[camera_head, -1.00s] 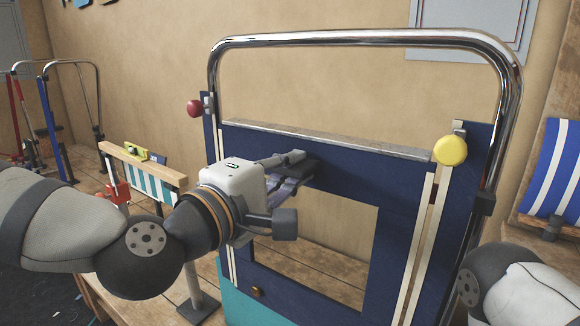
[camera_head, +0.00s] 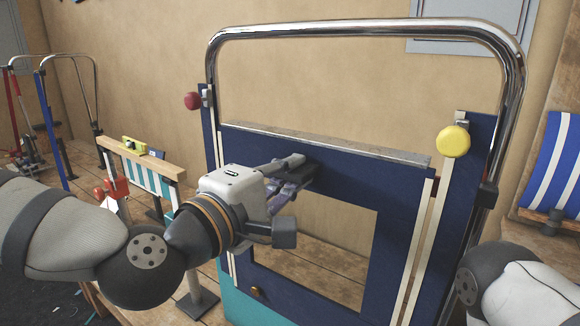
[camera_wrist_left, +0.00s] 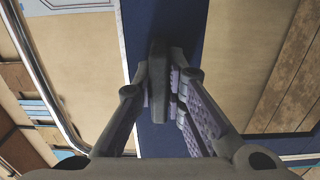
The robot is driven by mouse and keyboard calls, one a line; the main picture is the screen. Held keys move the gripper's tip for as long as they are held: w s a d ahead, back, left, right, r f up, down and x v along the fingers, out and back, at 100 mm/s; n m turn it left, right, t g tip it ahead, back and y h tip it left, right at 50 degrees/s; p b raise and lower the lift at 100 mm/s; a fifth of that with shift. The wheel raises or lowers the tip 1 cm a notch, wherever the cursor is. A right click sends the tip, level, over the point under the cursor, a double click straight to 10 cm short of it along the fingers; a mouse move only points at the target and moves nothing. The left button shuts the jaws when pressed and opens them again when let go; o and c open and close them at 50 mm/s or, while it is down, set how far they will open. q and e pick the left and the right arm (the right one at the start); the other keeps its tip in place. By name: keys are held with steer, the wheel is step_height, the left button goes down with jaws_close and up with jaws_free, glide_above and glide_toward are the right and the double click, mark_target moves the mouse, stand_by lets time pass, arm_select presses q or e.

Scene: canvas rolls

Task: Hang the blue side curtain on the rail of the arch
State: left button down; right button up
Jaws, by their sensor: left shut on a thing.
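The blue side curtain (camera_head: 398,205) is a dark blue panel with a rectangular opening and a pale metal strip along its top. It stands upright within the chrome arch (camera_head: 370,27), its top well below the arch's upper bar. My left gripper (camera_head: 297,172) is shut on a dark grip near the curtain's top edge. In the left wrist view my left gripper (camera_wrist_left: 160,85) has its fingers on both sides of this dark block, with the blue curtain (camera_wrist_left: 190,25) behind. Whether the curtain touches the rail is hidden. My right gripper is out of view.
A red knob (camera_head: 192,101) and a yellow knob (camera_head: 453,141) sit on the arch's side posts. A small striped stand (camera_head: 140,165) is at left. A tan wall is behind.

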arm_select(q)
steer(key=shift+f, duration=0.65)
steer(key=c, duration=1.6)
jaws_free()
steer(key=shift+o, duration=0.2)
steer(key=shift+f, duration=0.1)
